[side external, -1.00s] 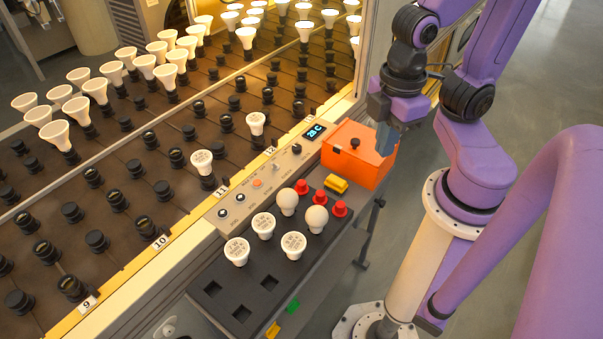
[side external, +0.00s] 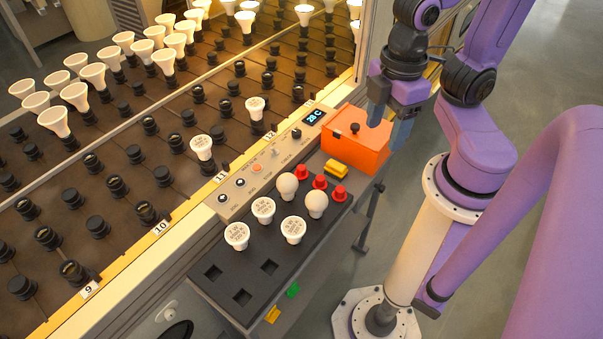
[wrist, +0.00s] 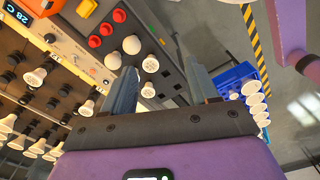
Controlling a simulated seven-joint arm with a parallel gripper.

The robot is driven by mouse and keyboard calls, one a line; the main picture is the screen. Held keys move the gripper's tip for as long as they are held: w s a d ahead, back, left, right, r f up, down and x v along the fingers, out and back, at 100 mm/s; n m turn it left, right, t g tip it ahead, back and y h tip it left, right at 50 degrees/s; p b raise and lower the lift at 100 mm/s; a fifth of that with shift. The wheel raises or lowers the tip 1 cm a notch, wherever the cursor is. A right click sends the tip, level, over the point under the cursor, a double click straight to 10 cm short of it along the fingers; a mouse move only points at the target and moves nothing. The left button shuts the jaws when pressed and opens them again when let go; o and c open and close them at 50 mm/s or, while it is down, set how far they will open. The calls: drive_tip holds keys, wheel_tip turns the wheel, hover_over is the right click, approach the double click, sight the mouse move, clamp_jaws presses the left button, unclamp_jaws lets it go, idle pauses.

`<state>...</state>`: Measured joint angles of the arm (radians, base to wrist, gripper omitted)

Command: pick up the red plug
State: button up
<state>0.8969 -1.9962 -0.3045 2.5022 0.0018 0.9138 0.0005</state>
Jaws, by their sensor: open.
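Three red plugs stand at the back right of the black tray: one at the far end (side external: 303,170), one in the middle (side external: 320,182) and one at the near right (side external: 339,193). They also show in the wrist view, at the upper left, as red plugs (wrist: 106,29). My gripper (side external: 388,125) is open and empty, pointing down beside the orange box, to the right of and above the plugs. In the wrist view my gripper (wrist: 160,66) has its two fingers apart with no plug between them.
The black tray (side external: 215,292) also holds white bulbs (side external: 293,230) and empty square holes. A yellow-topped block (side external: 337,167) sits between the plugs and the orange box (side external: 357,150). The control panel (side external: 265,165) and bulb rack lie left. A blue crate (wrist: 238,78) shows in the wrist view.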

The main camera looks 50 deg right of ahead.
drive_tip(key=w+a+f+m+y, duration=0.4)
drive_tip(key=w+a+f+m, duration=0.4)
drive_tip(key=w+a+m, duration=0.25)
drive_tip(key=m+t+h, duration=0.3)
drive_tip(key=m+h, duration=0.5)
drive_tip(key=m, duration=0.4)
approach(302, 169)
drive_tip(key=shift+d+x, duration=0.2)
drive_tip(key=shift+x, duration=4.55)
drive_tip(key=shift+a, duration=0.15)
drive_tip(key=c, duration=0.9)
